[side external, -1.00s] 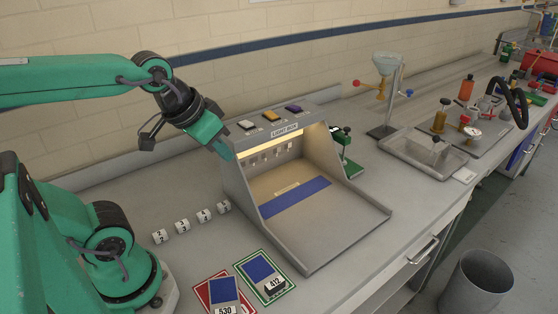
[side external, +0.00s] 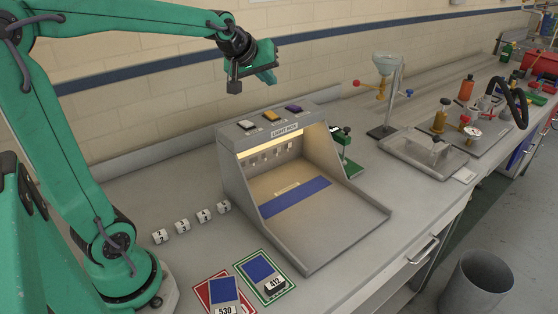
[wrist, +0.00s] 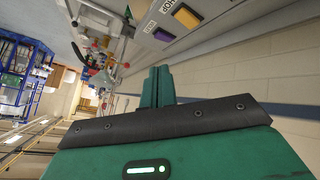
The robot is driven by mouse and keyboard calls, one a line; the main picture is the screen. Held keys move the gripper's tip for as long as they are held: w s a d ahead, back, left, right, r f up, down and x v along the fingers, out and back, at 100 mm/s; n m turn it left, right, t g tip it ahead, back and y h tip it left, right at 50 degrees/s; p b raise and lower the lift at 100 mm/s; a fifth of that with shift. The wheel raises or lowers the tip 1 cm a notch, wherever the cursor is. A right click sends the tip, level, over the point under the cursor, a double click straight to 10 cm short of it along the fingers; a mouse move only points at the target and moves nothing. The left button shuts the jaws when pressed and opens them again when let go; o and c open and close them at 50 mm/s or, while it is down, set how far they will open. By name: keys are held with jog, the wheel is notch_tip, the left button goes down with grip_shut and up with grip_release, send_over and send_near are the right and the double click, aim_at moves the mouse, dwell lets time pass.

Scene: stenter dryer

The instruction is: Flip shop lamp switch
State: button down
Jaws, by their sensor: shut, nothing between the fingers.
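The grey light box (side external: 228,172) stands on the bench, with its inside lit warm. On its top are a white switch (side external: 246,124), an orange switch (side external: 270,115) and a purple switch (side external: 294,108). The wrist view shows the orange switch (wrist: 187,16) and the purple switch (wrist: 162,34) at its top; cut-off lettering beside the orange one seems to read "SHOP". The white switch is out of that view. My gripper (side external: 270,72) is shut and empty, in the air above and behind the switches, apart from them. Its fingers (wrist: 157,84) are together in the wrist view.
Several numbered white cubes (side external: 182,226) sit left of the box. Red and green cards (side external: 264,277) lie in front. A green stand (side external: 346,160) is close at the box's right. A funnel stand (side external: 385,100) and trays are farther right. The brick wall is behind.

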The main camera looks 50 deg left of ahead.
aim_at(271, 115)
jog(key=w+a+n, duration=0.1)
jog(key=w+a, duration=0.1)
jog(key=shift+w+a+r, duration=0.15)
jog(key=shift+w+a, duration=0.15)
dwell(0.3)
jog(key=shift+y, duration=0.3)
jog(key=shift+a+f, duration=0.2)
jog(key=shift+f, duration=1.25)
jog(key=shift+a+f, duration=0.2)
jog(key=shift+f, duration=1.25)
jog(key=shift+a+f, duration=0.2)
jog(key=shift+f, duration=1.25)
jog(key=shift+f, duration=0.2)
jog(key=shift+f, duration=0.25)
jog(key=shift+f, duration=0.25)
jog(key=shift+r, duration=0.1)
jog(key=shift+r, duration=0.55)
